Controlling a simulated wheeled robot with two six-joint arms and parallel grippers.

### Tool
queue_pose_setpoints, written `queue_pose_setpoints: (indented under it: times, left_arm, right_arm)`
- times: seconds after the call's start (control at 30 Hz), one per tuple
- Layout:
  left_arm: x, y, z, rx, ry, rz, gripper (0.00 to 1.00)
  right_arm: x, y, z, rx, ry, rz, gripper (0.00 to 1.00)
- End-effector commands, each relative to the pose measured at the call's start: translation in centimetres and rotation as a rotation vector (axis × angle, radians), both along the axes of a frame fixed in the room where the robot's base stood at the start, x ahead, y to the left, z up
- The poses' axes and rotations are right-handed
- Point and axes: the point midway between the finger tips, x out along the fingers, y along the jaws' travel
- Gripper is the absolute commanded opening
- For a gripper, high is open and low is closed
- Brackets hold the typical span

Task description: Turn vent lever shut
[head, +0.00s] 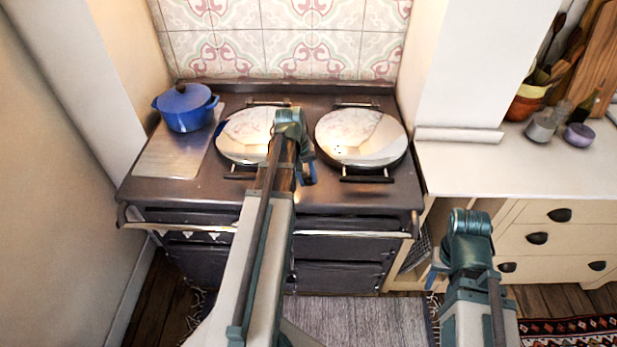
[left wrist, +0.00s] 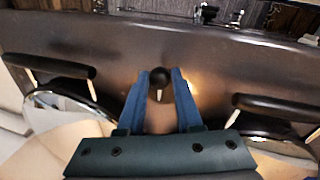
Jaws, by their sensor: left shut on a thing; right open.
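The vent lever (left wrist: 158,78) shows in the left wrist view as a dark round knob with a short pale stem, near the front of the dark range top between the two lids. My left gripper (left wrist: 160,80) has its blue fingers on either side of the knob and is shut on it. In the head view my left gripper (head: 309,171) is over the range top, and my own arm hides the lever. My right gripper (head: 436,272) is empty in front of the cabinet at the right; only part of it shows, and it is open.
Two shiny round lids (head: 361,136) with dark handles flank my left arm. A blue pot (head: 186,107) stands on a metal plate (head: 165,165) at the range's left. A front rail (head: 180,227) runs below the edge. The right counter (head: 470,170) is clear in front.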

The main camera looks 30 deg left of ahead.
Motion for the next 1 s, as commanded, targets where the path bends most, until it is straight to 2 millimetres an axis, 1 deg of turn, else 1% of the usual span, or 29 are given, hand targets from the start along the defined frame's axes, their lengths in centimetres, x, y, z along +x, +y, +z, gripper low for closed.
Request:
queue_pose_setpoints:
  times: [0.43,0.47,0.6,0.63,1.0]
  left_arm:
    - [-0.06,0.09,-0.01,0.001,0.002,-0.009,0.0]
    - [-0.07,0.1,-0.01,0.001,0.002,-0.009,0.36]
    - [-0.05,0.09,-0.01,0.001,0.001,-0.009,0.61]
    - [-0.05,0.09,-0.01,0.001,0.001,-0.009,0.64]
    - [-0.05,0.08,0.22,0.0,0.0,-0.008,0.64]
  right_arm:
    - [0.0,0.0,0.0,0.0,0.0,0.0,0.5]
    - [0.0,0.0,0.0,0.0,0.0,0.0,0.5]
    - [0.0,0.0,0.0,0.0,0.0,0.0,0.5]
    - [0.0,0.0,0.0,0.0,0.0,0.0,0.5]
    - [0.0,0.0,0.21,0.0,0.0,0.0,0.5]
